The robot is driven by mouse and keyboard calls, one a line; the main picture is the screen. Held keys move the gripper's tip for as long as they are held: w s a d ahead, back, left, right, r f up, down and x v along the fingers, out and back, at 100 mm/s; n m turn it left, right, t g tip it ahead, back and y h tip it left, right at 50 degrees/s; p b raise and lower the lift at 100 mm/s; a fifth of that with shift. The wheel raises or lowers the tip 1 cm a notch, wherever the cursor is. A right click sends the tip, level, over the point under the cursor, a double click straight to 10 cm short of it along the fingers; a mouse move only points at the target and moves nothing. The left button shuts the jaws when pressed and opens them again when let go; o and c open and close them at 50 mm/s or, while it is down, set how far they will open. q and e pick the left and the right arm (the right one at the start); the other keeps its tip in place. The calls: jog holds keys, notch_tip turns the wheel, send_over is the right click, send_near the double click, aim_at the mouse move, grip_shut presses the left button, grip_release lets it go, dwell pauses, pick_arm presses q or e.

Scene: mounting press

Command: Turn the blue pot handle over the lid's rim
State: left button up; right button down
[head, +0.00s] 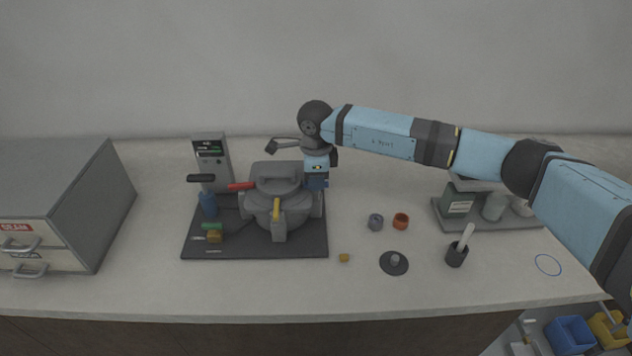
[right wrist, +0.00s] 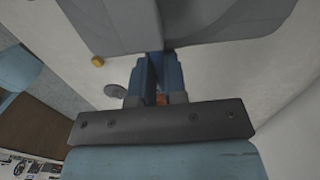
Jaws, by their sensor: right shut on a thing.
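The grey pot (head: 257,210) stands on a dark base plate (head: 240,247), with its grey lid (head: 275,180) on top. A red handle (head: 242,186) sticks out at the lid's left and a yellow handle (head: 276,208) lies at the front. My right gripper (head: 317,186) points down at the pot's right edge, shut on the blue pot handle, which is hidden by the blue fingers. In the right wrist view my right gripper's fingers (right wrist: 158,70) reach up to the grey pot body (right wrist: 190,28). My left gripper is not in view.
A grey control post (head: 212,160) and a blue bottle (head: 208,204) stand left of the pot. A drawer cabinet (head: 60,200) stands far left.

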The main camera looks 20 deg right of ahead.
jog(key=shift+m, duration=0.7)
jog(key=c, duration=1.2)
grip_release()
jog(key=shift+o, duration=0.2)
notch_tip(320, 180, up, 14)
jog(key=b, duration=0.1)
